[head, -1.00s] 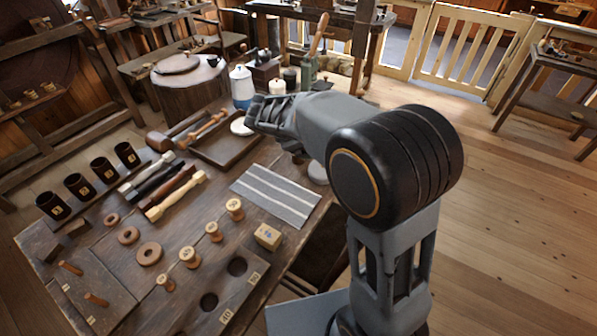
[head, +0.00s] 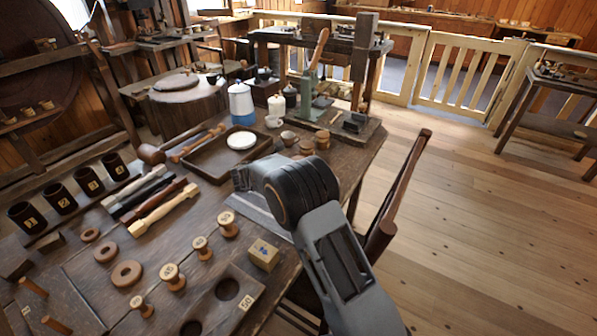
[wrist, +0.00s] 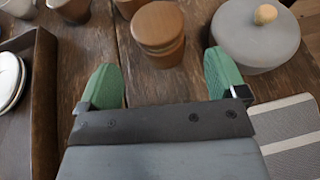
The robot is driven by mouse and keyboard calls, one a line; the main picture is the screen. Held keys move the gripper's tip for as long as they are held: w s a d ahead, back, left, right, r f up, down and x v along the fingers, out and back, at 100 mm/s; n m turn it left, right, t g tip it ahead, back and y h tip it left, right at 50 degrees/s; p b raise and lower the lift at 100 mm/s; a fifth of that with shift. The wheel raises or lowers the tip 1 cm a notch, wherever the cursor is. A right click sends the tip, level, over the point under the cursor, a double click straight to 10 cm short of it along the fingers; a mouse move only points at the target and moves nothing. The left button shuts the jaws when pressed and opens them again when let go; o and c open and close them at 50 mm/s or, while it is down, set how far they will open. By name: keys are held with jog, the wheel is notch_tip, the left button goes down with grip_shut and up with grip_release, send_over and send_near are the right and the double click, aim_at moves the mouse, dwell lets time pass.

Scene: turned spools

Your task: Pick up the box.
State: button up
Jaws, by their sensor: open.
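A small light wooden block-shaped box (head: 264,254) with a blue mark sits near the bench's front edge in the head view. In the wrist view, a round brown lidded wooden box (wrist: 158,28) stands ahead of my gripper (wrist: 163,66), roughly in line with the gap between its green fingers. The fingers are apart, with only bare bench between them. In the head view my gripper (head: 240,179) is over the bench by the tray, its fingers mostly hidden by my arm. I cannot tell which box is meant.
A dark tray (head: 213,172) holds a white dish (head: 241,140). A grey lidded pot (wrist: 255,35) stands right of the round box, above a striped cloth (wrist: 290,130). Several wooden spools (head: 228,224) stand near the front. Small round wooden containers (head: 322,140) stand beyond my arm.

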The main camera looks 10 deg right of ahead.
jog(key=shift+x, duration=3.55)
jog(key=shift+r, duration=0.15)
jog(key=c, duration=1)
jog(key=shift+c, duration=0.2)
